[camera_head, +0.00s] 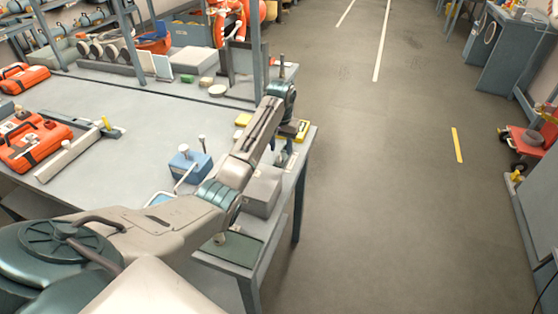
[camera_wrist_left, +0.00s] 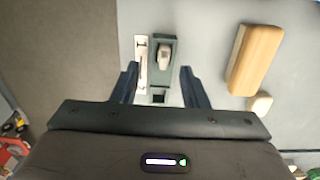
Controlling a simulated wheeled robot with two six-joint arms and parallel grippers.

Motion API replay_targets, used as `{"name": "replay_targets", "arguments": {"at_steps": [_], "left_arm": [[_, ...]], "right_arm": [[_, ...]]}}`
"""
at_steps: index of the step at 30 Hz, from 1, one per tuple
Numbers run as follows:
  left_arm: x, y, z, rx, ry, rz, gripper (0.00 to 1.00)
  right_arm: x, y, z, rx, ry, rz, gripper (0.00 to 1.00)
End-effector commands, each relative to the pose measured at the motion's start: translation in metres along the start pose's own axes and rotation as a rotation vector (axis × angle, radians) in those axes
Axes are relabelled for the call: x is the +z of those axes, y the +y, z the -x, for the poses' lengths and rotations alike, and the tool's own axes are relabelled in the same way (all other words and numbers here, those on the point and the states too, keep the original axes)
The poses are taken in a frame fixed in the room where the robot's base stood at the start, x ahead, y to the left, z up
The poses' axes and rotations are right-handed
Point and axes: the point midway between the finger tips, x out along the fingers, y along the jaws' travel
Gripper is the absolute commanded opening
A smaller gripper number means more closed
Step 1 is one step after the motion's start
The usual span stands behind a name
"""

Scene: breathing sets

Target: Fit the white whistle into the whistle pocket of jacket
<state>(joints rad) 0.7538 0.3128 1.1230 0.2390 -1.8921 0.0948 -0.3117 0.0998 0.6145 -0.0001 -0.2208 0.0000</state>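In the left wrist view a small pale grey-white piece, probably the white whistle (camera_wrist_left: 164,56), lies in a dark green holder (camera_wrist_left: 160,84). My left gripper (camera_wrist_left: 159,69) is open above the holder, one finger on either side, with nothing clearly held. In the head view my left arm reaches across the table's right edge and its gripper is mostly hidden. My right gripper is not in view.
A white strip (camera_wrist_left: 141,62) lies beside the holder, with a tan block (camera_wrist_left: 255,60) to the right. A blue box with levers (camera_head: 190,165) and a grey box (camera_head: 262,190) stand near my arm. The table's middle (camera_head: 130,108) is clear.

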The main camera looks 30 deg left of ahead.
Motion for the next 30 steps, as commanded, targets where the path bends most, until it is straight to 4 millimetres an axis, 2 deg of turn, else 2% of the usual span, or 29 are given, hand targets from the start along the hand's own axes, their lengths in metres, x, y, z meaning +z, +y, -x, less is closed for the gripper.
{"name": "replay_targets", "arguments": {"at_steps": [3, 7, 11, 17, 23, 24, 30], "left_arm": [[0.0, -0.005, -0.014, -0.001, -0.006, 0.001, 0.4], [0.0, -0.005, -0.034, 0.0, -0.003, 0.0, 0.4], [0.0, -0.006, -0.044, -0.001, -0.002, 0.0, 0.4], [-0.001, -0.006, -0.045, -0.001, -0.001, 0.0, 0.4], [-0.001, -0.006, -0.045, -0.001, -0.001, 0.0, 0.03], [-0.001, -0.006, -0.045, -0.001, -0.001, 0.0, 0.0], [-0.001, -0.006, -0.044, -0.001, 0.0, 0.0, 0.0]], "right_arm": [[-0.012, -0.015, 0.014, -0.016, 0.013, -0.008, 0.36], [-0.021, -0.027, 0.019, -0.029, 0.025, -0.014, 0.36], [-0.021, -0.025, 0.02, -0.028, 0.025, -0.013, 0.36], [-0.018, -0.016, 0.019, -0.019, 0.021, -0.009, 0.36], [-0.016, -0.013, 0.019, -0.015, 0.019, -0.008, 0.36], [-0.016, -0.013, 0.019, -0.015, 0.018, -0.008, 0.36], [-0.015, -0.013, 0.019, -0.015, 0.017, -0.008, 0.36]]}}
